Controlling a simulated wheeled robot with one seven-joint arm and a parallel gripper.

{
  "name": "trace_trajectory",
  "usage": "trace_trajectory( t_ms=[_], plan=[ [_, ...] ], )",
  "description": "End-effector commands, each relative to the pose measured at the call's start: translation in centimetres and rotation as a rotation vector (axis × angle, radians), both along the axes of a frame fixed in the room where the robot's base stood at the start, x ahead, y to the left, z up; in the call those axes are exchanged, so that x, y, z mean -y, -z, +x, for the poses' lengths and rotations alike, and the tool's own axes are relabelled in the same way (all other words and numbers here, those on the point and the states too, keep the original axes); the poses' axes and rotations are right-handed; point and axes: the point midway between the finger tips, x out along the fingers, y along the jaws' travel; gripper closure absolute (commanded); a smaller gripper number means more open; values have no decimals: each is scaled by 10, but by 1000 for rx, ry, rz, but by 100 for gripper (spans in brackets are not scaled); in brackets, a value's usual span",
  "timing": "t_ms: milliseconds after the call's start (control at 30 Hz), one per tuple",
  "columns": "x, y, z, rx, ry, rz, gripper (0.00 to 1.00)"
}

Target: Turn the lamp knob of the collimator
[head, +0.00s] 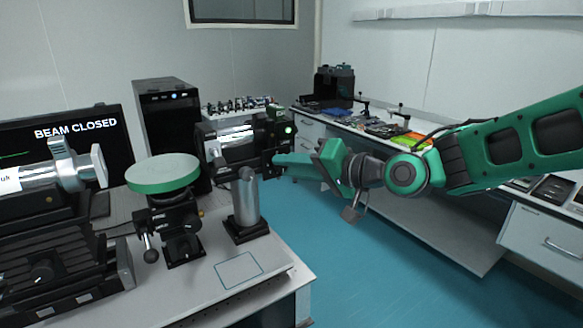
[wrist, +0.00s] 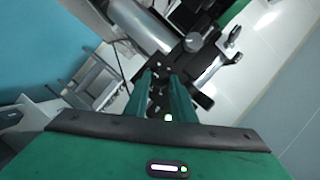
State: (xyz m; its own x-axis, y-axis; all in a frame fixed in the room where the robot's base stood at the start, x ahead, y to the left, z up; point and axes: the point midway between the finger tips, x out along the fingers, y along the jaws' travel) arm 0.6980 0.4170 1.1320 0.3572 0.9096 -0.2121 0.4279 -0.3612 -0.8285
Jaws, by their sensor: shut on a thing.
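The collimator (head: 230,143), a silver and black tube on a silver post, stands near the right end of the optical table. A black lamp housing with a lit green light (head: 288,130) is at its right end. My gripper (head: 278,161) reaches in from the right, its green fingertips at the lower part of this housing. In the wrist view my gripper (wrist: 163,85) has its two green fingers close together around a small dark part, apparently the lamp knob, which they mostly hide. The collimator's silver tube (wrist: 138,25) shows above the fingers there.
A round green-topped stage (head: 163,173) stands left of the collimator on the optical table (head: 270,265). A monitor (head: 85,130) reads "BEAM CLOSED". A black computer tower (head: 168,115) stands behind. A cluttered bench (head: 480,172) runs along the right wall, with blue floor (head: 370,250) between.

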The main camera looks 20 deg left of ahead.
Motion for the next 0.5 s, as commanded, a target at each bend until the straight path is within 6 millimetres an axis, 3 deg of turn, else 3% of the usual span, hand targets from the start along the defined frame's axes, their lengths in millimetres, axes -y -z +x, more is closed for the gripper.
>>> trace_trajectory(
  t_ms=[500],
  plan=[
    [2, 1, -1, 213, 3, -193, 99]
  ],
)
